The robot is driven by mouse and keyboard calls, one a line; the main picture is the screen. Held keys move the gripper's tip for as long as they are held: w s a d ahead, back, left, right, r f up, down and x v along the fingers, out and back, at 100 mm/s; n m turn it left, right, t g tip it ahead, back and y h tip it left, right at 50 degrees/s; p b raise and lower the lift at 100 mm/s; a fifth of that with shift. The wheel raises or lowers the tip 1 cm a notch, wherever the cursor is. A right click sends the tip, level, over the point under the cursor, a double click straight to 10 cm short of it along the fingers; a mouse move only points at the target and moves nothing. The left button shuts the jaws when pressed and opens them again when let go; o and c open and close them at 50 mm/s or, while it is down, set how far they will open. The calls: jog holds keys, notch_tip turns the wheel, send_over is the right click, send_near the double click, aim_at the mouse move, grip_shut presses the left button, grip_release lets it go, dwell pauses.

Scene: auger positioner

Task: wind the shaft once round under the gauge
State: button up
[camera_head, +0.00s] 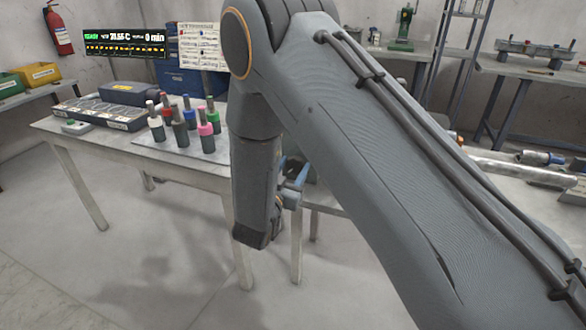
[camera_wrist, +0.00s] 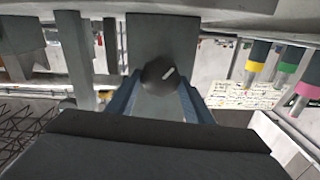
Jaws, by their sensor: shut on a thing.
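In the wrist view, my gripper (camera_wrist: 160,96) has its two blue fingers closed on either side of a dark round knob (camera_wrist: 158,72) with a short pale mark. A wide grey plate or arm (camera_wrist: 162,35) shows behind the knob. In the head view, my gripper (camera_head: 293,185) is mostly hidden behind my own arm, at the edge of the bench; only bits of blue finger show. The knob is hidden there. I cannot make out the gauge in either view. A long metal cylinder (camera_head: 525,170) lies at the right; I cannot tell whether it is the shaft.
The bench (camera_head: 190,172) carries several dark posts with coloured collars (camera_head: 180,132), which also show in the wrist view (camera_wrist: 257,58). A grey case (camera_head: 100,112) lies on its left. A lit display (camera_head: 124,43) stands behind. Floor at the left front is clear.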

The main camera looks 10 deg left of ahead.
jog(key=m+b, duration=0.2)
jog(key=m, duration=0.4)
jog(key=shift+d+f, duration=0.1)
jog(key=shift+f, duration=0.05)
jog(key=m+b, duration=0.2)
jog(key=m, duration=0.3)
jog(key=shift+s+d, duration=0.1)
dwell(0.5)
jog(key=o, duration=1)
jog(key=b+v, duration=0.1)
jog(key=v, duration=0.6)
jog(key=shift+s, duration=0.4)
